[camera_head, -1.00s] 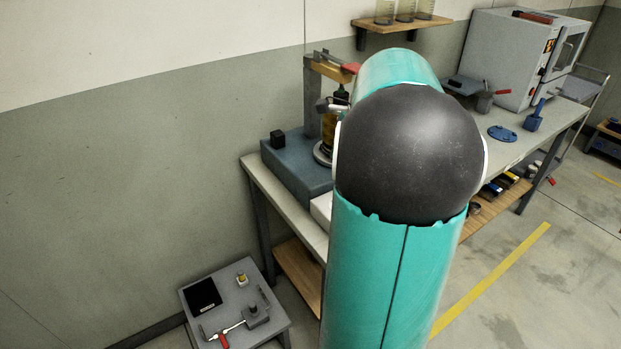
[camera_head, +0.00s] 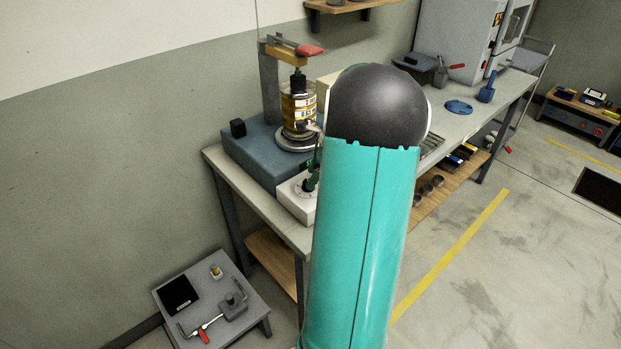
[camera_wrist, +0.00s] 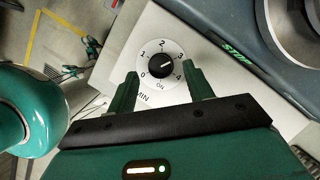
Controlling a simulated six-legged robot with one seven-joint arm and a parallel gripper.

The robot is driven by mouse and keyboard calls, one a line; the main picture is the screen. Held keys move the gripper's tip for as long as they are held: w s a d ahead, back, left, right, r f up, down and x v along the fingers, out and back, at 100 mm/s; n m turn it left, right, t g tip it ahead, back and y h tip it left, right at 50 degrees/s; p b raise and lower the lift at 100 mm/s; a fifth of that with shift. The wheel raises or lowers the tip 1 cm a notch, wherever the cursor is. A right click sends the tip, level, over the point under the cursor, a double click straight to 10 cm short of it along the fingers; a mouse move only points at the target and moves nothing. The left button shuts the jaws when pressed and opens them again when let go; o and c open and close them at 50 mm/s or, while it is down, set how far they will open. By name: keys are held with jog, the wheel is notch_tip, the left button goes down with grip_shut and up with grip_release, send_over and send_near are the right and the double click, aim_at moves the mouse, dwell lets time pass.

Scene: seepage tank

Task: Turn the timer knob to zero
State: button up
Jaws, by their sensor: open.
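The timer is a white box (camera_head: 294,203) on the bench, in front of the blue-grey machine. In the wrist view its black round knob (camera_wrist: 159,67) sits on a white dial (camera_wrist: 146,52) numbered from 0 at lower left to 4 at right. The knob's light mark seems to point right, near 3 or 4; it is too small to be sure. My gripper (camera_wrist: 160,77) is open, with its green fingers apart on the lower side of the dial, one to each side below the knob. They do not visibly touch it. In the head view my gripper (camera_head: 313,177) is at the timer, partly hidden by my arm.
The blue-grey machine (camera_head: 245,155) holds a yellow-banded cylinder (camera_head: 298,105) under a post with a red-handled lever (camera_head: 309,50). A green STOP label (camera_wrist: 237,50) shows beside the timer. A low stool (camera_head: 210,300) with tools stands left of the bench.

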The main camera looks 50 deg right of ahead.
jog(key=shift+x, duration=1.15)
jog(key=shift+c, duration=0.4)
jog(key=c, duration=0.9)
